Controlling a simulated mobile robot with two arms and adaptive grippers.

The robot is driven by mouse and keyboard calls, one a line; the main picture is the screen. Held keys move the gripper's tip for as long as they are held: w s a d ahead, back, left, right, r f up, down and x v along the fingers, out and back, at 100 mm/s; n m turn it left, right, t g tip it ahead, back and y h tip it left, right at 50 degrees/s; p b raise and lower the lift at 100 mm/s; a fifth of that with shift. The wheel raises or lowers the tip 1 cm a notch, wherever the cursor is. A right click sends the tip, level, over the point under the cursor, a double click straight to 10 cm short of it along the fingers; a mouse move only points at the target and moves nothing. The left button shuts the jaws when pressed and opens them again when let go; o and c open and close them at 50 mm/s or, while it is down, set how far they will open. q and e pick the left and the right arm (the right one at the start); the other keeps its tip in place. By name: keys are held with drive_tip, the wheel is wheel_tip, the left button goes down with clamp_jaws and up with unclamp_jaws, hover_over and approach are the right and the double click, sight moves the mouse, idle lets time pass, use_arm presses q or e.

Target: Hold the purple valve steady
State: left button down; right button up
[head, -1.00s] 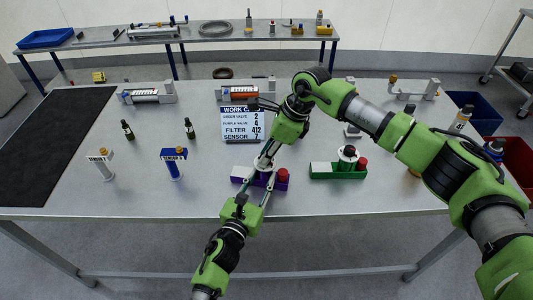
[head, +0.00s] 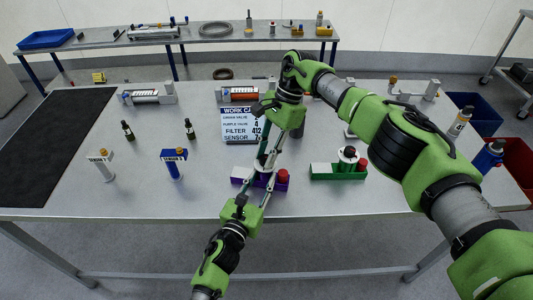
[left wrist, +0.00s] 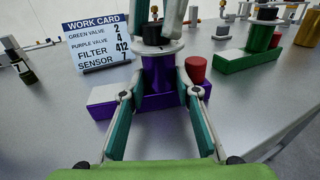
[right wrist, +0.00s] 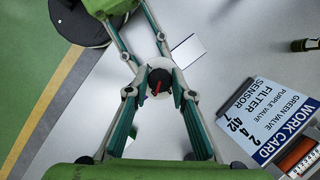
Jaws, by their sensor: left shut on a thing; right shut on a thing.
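The purple valve (head: 279,187) stands upright near the front edge of the table, with a red cap on its right end. It also shows in the left wrist view (left wrist: 165,103) with a pale disc and a dark knob on top. My left gripper (head: 257,186) reaches from the front and is shut on the valve's purple body. My right gripper (head: 263,166) comes from above and is shut on the valve's black knob (right wrist: 158,81), which carries a red pointer. The fingers hide part of the disc.
A green valve (head: 338,173) stands to the right. The work card (head: 238,124) stands behind the purple valve. Blue (head: 174,157) and white (head: 101,159) upright parts and two small dark bottles stand to the left. The front table edge is close.

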sight(266, 157)
drive_tip(key=shift+w+n, duration=0.1)
drive_tip(key=shift+n, duration=0.4)
drive_tip(key=shift+h, duration=0.3)
drive_tip(key=o, duration=1.1)
drive_tip(key=shift+o, duration=0.2)
wheel_tip(266, 157, up, 10)
